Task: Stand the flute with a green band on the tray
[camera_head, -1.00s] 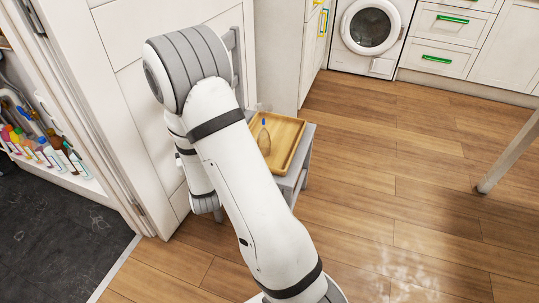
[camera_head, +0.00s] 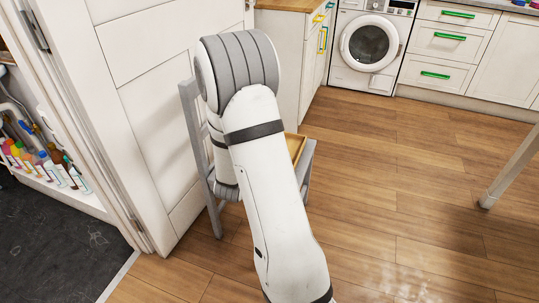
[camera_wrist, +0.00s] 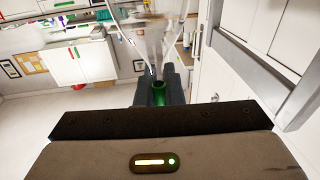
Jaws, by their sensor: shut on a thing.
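In the wrist view my gripper (camera_wrist: 159,82) is shut on the flute with a green band. The green band (camera_wrist: 159,94) shows between the dark fingers, and the clear glass beyond it is blurred and hard to make out. In the head view my arm hides my gripper and the flute. A wooden tray (camera_head: 295,145) lies on a grey chair; only its right corner shows beside my arm. I cannot tell how far the flute is from the tray.
The grey chair (camera_head: 189,105) stands against a white panelled door (camera_head: 160,75), close to my arm. A washing machine (camera_head: 368,45) and white drawers (camera_head: 440,45) stand behind. Bottles (camera_head: 50,165) line a shelf at left.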

